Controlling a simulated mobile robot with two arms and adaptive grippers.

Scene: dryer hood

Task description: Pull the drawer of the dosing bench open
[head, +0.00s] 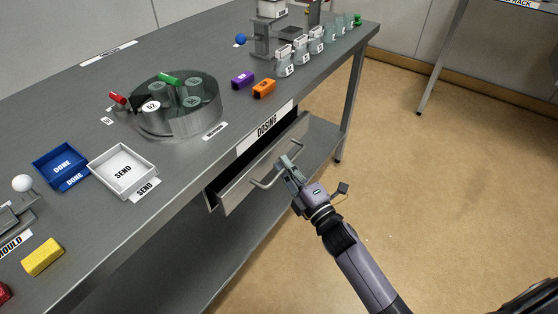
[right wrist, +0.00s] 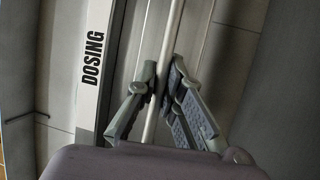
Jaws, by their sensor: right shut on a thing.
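The drawer (head: 240,189) sits under the bench top below the DOSING label (head: 267,124). It stands partly out, with a dark gap showing behind its front panel. Its bar handle (head: 265,183) runs along the front. My right gripper (head: 287,165) is at the handle, its fingers shut around the bar. In the right wrist view the fingers (right wrist: 158,88) close on either side of the handle bar (right wrist: 152,122), and the DOSING label shows to the left. The inside of the drawer is mostly hidden. My left gripper is in neither view.
On the bench (head: 190,195) stand a round metal carousel (head: 180,120), a white SEND tray (head: 122,170), a blue DONE tray (head: 60,165), purple (head: 242,80) and orange (head: 264,89) blocks, and several flasks. A lower shelf (head: 235,245) lies below the drawer. The floor (head: 440,190) in front is clear.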

